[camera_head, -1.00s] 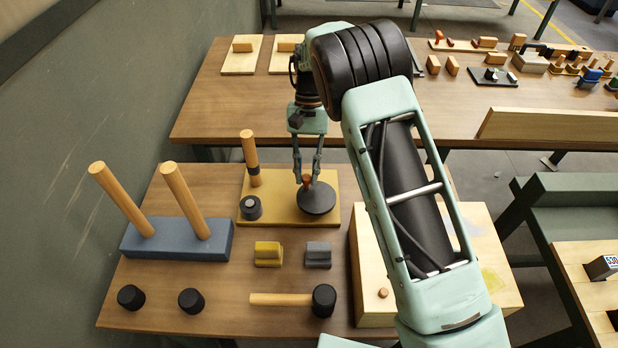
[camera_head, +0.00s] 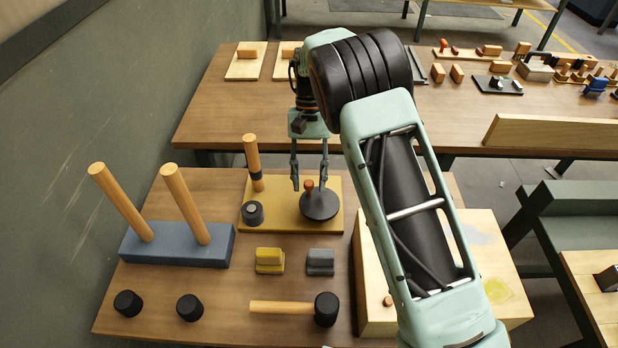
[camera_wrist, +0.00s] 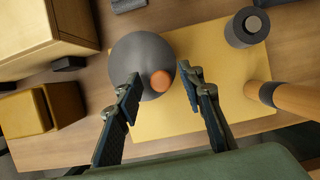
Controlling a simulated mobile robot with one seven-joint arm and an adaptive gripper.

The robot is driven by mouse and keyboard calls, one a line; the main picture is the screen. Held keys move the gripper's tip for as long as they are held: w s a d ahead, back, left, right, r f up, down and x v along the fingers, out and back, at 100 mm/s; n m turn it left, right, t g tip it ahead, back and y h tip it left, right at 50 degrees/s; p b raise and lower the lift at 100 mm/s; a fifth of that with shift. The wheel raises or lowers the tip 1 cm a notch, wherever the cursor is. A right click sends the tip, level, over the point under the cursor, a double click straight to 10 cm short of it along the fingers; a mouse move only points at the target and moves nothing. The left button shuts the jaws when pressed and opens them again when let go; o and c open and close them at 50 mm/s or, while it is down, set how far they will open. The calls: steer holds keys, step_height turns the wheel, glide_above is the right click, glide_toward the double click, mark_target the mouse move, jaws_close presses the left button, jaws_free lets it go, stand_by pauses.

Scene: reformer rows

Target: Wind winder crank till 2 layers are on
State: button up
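The winder has a yellow base board (camera_head: 290,222) on the table. On it are a dark round crank disc (camera_head: 320,206) with an orange knob (camera_head: 309,185), a wooden post (camera_head: 252,153) with a dark band (camera_head: 257,174), and a short dark cylinder (camera_head: 252,213). My gripper (camera_head: 309,187) is open, with its fingers apart on either side of the knob. In the wrist view the knob (camera_wrist: 161,81) sits off-centre on the disc (camera_wrist: 142,58), between the two fingertips (camera_wrist: 160,83). Whether the band is one layer or more, I cannot tell.
A blue block (camera_head: 180,246) with two tall wooden pegs stands at left. A yellow block (camera_head: 269,260), a grey block (camera_head: 320,262), a mallet (camera_head: 326,309) and two dark knobs lie in front. A pale wooden box (camera_head: 375,290) stands at right, partly behind my arm.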

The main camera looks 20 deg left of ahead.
steer(key=v, duration=1.2)
steer(key=shift+o, duration=0.2)
